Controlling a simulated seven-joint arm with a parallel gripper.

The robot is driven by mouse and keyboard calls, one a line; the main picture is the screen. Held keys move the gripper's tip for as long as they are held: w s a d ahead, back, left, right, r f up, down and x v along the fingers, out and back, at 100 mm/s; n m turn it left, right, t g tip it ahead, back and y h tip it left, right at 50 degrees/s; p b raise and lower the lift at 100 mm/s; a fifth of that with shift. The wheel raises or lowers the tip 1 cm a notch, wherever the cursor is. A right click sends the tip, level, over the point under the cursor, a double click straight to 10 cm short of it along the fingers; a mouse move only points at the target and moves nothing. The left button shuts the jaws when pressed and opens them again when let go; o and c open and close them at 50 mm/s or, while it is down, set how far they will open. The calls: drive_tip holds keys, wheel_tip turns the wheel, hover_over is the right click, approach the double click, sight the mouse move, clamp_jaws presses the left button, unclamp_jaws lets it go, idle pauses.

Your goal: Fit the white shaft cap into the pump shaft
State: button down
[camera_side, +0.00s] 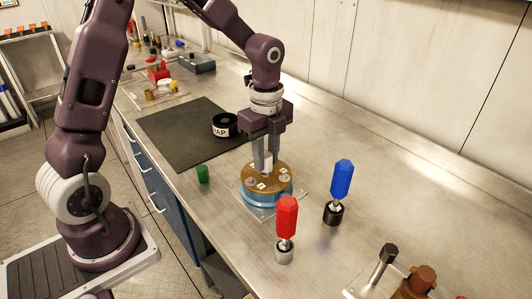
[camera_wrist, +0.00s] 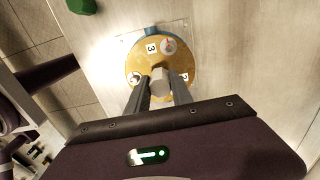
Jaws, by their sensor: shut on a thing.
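The pump (camera_side: 267,195) has a round brass-coloured top with white number tags and a blue body. It stands on a clear square plate on the steel bench. My gripper (camera_side: 266,164) points down over the middle of the pump top, shut on the white shaft cap (camera_wrist: 160,84). In the wrist view the cap sits between the two fingers of my gripper (camera_wrist: 162,92), over the centre of the brass top (camera_wrist: 137,63). The pump shaft is hidden under the cap and fingers. I cannot tell whether the cap touches or sits in it.
A red-handled tool (camera_side: 287,217) and a blue-handled tool (camera_side: 342,180) stand upright near the pump. A green cap (camera_side: 203,174) stands left of it. A black tape roll (camera_side: 225,126) lies on the dark mat (camera_side: 170,138). The bench right of the blue tool is clear.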

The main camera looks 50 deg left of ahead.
sight(266, 154)
drive_tip(key=shift+f, duration=0.35)
drive_tip(key=c, duration=1.1)
unclamp_jaws()
drive_tip(key=shift+o, duration=0.2)
wheel_tip(266, 154, up, 7)
drive_tip(key=shift+f, duration=0.1)
